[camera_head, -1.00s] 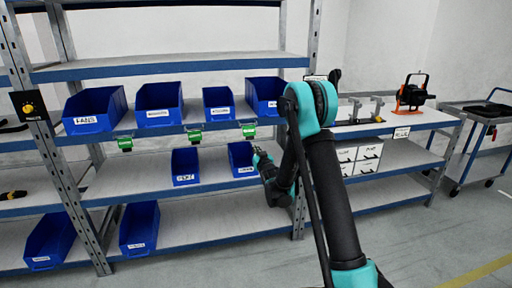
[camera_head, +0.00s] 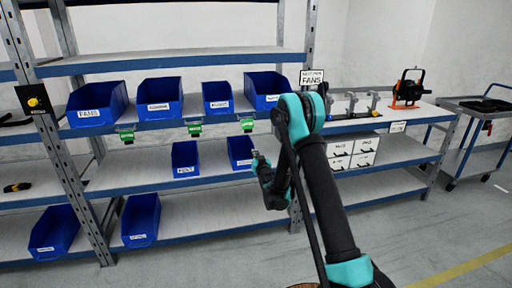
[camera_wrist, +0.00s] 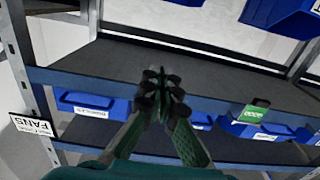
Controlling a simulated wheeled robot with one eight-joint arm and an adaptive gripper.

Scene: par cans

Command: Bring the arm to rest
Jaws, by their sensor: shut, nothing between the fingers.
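My gripper (camera_head: 256,156) is at the end of my black and teal arm in the head view, small and partly hard to make out. It is in front of the shelf rack, by the blue bin (camera_head: 239,151) on the middle shelf, and overlaps it in the picture. In the wrist view my gripper's fingers (camera_wrist: 162,78) are together in the middle, with nothing between them. The shelf edge (camera_wrist: 200,100) with bins shows behind them.
A steel rack with blue edges holds several blue bins, such as the FANS bin (camera_head: 97,104). A FANS sign (camera_head: 312,78) stands by the upright. A black and orange lamp (camera_head: 408,88) is on the right bench. A cart (camera_head: 487,108) stands farther right. The floor (camera_head: 420,225) in front is clear.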

